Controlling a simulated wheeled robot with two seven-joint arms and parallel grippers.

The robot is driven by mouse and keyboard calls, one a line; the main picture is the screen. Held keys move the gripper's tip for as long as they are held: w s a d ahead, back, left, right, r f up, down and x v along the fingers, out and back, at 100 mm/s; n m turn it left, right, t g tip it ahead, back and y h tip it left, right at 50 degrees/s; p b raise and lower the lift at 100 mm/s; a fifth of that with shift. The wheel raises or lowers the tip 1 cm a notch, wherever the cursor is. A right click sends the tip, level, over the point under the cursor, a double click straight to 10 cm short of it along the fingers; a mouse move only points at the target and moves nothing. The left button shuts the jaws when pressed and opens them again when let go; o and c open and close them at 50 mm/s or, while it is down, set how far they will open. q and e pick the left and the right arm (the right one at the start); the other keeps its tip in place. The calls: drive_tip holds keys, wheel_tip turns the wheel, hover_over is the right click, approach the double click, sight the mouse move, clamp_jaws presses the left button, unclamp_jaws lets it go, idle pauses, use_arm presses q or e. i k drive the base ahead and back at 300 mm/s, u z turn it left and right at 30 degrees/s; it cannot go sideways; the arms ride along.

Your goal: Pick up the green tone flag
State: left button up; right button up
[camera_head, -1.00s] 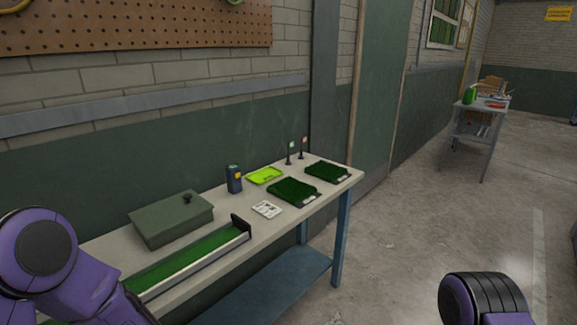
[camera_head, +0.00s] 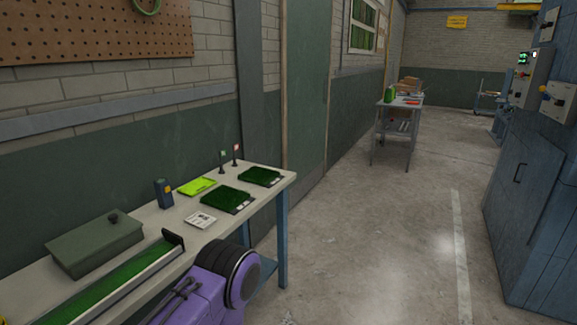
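The green tone flag (camera_head: 223,155) stands upright on a thin dark stem near the back edge of the bench (camera_head: 170,236), toward its far right end. A red flag (camera_head: 236,149) on a similar stem stands close to its right. A purple arm part of mine shows at the bottom centre, in front of the bench. Neither gripper's fingers are in the frame, and nothing is seen held.
On the bench are two turf samples (camera_head: 228,198), a lime tray (camera_head: 197,186), a blue device (camera_head: 163,193), a white card (camera_head: 200,220), a green box (camera_head: 94,243) and a long turf channel (camera_head: 120,283). Open floor (camera_head: 370,230) lies right, before blue cabinets (camera_head: 535,190).

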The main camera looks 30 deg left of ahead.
sight(222, 153)
drive_tip(key=z, duration=0.15)
drive_tip(key=i, duration=4.2)
drive_tip(key=u, duration=3.2)
